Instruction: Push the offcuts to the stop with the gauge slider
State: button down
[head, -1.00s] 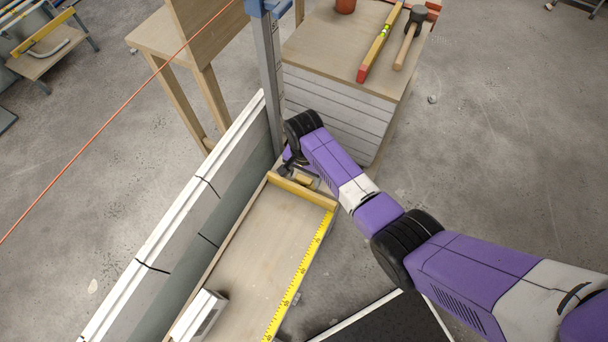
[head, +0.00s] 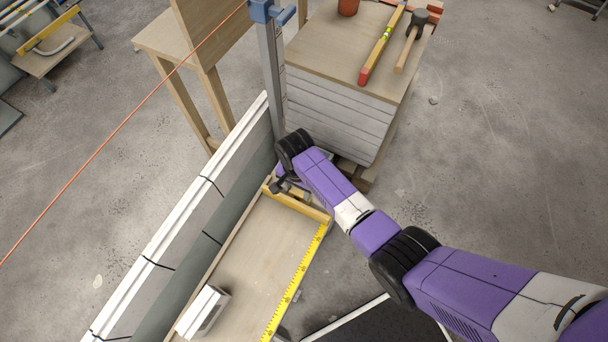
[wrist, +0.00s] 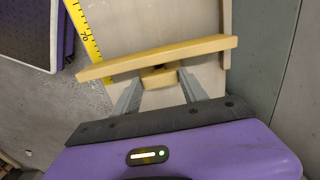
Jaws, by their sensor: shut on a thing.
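The gauge slider (head: 302,208) is a yellow wooden bar lying across the trough (head: 245,255) near its far end; it also shows in the wrist view (wrist: 200,47). My gripper (head: 288,187) is at the slider's far side, its fingers shut on the slider's small block handle (wrist: 161,79). The offcuts (head: 203,311) are short white pieces lying in the trough near the bottom of the head view, apart from the slider. I cannot make out the stop; the trough's near end is outside the picture.
A yellow measuring tape (head: 293,287) runs along the trough's right edge. Long white panels (head: 180,225) stand along its left. A grey post (head: 272,80) and a stack of boards (head: 335,110) with a level (head: 382,48) and mallet (head: 410,45) stand beyond. A dark mat (head: 385,322) lies at right.

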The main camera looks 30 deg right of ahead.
jog(key=s+a+p, duration=0.1)
jog(key=s+a, duration=0.5)
jog(key=a, duration=0.2)
jog(key=s+a+p, duration=0.1)
jog(key=s+a, duration=0.5)
jog(key=a, duration=0.3)
jog(key=s+a+p, duration=0.2)
jog(key=s+a, duration=0.5)
jog(key=a, duration=0.2)
jog(key=shift+s+a, duration=0.1)
jog(key=shift+a, duration=0.05)
jog(key=c, duration=0.6)
grip_release()
jog(key=shift+r, duration=0.15)
notch_tip(320, 180, up, 8)
jog(key=p, duration=0.1)
jog(key=shift+f+p, duration=0.25)
jog(key=shift+p, duration=0.05)
